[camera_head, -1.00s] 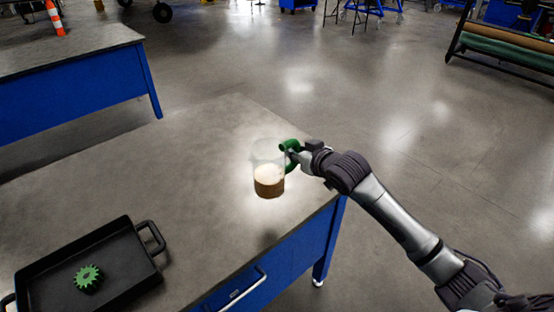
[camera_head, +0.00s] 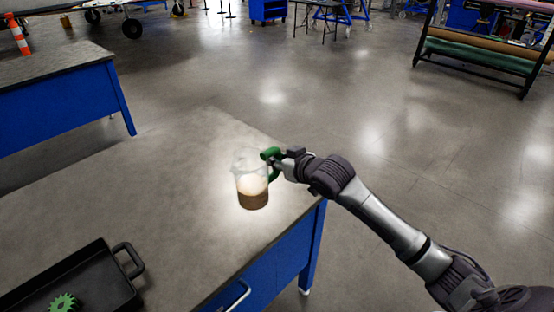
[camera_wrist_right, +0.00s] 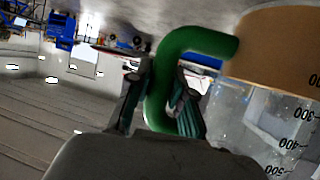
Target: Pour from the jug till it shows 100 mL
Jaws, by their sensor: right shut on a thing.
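The clear jug (camera_head: 251,180) has a green handle and holds brown liquid in its lower part, with a pale surface. It is close to upright over the right part of the grey table. Whether its base touches the table is hard to tell. My right gripper (camera_head: 279,162) is shut on the green handle. In the right wrist view, which is upside down, the gripper's fingers (camera_wrist_right: 160,95) sit on either side of the green handle (camera_wrist_right: 162,75). There the jug's wall (camera_wrist_right: 245,115) shows marks of 300, 400 and 500, on the clear part beyond the brown liquid. My left gripper is out of view.
The grey table (camera_head: 150,190) is bare around the jug. A black tray (camera_head: 105,262) with a green gear (camera_head: 62,302) is at the lower left, partly cut off. A second blue table (camera_head: 60,105) stands at the upper left. Open floor lies beyond.

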